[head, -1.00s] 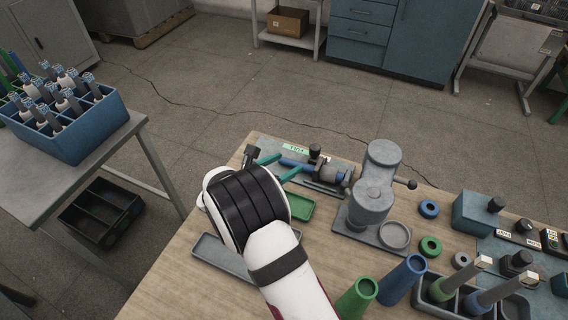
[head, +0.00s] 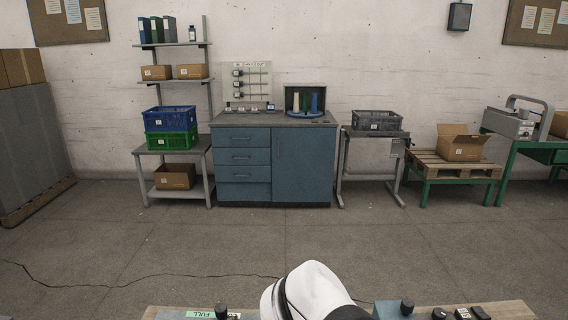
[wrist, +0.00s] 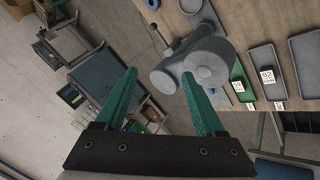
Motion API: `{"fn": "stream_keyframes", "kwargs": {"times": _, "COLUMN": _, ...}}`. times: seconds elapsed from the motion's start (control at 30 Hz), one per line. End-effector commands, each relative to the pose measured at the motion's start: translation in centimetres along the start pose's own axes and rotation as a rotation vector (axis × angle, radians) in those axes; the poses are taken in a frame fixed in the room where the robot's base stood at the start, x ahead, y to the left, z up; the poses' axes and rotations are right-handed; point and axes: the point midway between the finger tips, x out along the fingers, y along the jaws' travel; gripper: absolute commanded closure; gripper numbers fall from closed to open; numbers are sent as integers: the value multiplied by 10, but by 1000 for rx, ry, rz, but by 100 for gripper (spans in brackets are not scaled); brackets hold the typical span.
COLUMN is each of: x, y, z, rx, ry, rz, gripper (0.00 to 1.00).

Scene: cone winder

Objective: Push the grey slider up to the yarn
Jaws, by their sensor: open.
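My gripper (wrist: 158,74) shows in the wrist view with its two green fingers wide apart and nothing between them. Past the fingertips stands a grey machine (wrist: 208,62) with rounded housings, on the wooden table. A lever with a black knob (wrist: 153,4) is beside it at the top. I cannot pick out the grey slider or the yarn for sure in either current view. In the head view only the far strip of the table (head: 520,309) shows, with a green FULL label (head: 200,314) and a black knob (head: 221,310); my arm covers its middle.
Trays with labels (wrist: 267,75) lie on the table at the right of the wrist view. In the head view, a blue cabinet (head: 300,165), a shelf rack (head: 172,145) and a pallet stand (head: 455,167) line the wall. The floor before them is clear.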

Motion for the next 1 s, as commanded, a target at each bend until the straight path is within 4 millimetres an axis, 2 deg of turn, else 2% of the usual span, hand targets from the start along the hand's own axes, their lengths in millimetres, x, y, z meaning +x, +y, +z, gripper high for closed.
{"fn": "stream_keyframes", "kwargs": {"times": 0.03, "x": 2, "y": -14, "z": 48, "rx": 223, "ry": -113, "rz": -66, "gripper": 29}}
{"fn": "stream_keyframes", "kwargs": {"times": 0.1, "x": -1, "y": -47, "z": 105, "rx": 544, "ry": -280, "rz": -165, "gripper": 29}}
{"fn": "stream_keyframes", "kwargs": {"times": 0.2, "x": -16, "y": -99, "z": 154, "rx": 931, "ry": -484, "rz": -283, "gripper": 29}}
{"fn": "stream_keyframes", "kwargs": {"times": 0.23, "x": -20, "y": -113, "z": 162, "rx": 1022, "ry": -533, "rz": -311, "gripper": 29}}
{"fn": "stream_keyframes", "kwargs": {"times": 0.3, "x": -29, "y": -136, "z": 172, "rx": 1181, "ry": -617, "rz": -362, "gripper": 29}}
{"fn": "stream_keyframes", "kwargs": {"times": 0.4, "x": -36, "y": -151, "z": 176, "rx": 1278, "ry": -671, "rz": -396, "gripper": 29}}
{"fn": "stream_keyframes", "kwargs": {"times": 1.0, "x": -36, "y": -151, "z": 176, "rx": 1276, "ry": -672, "rz": -398, "gripper": 29}}
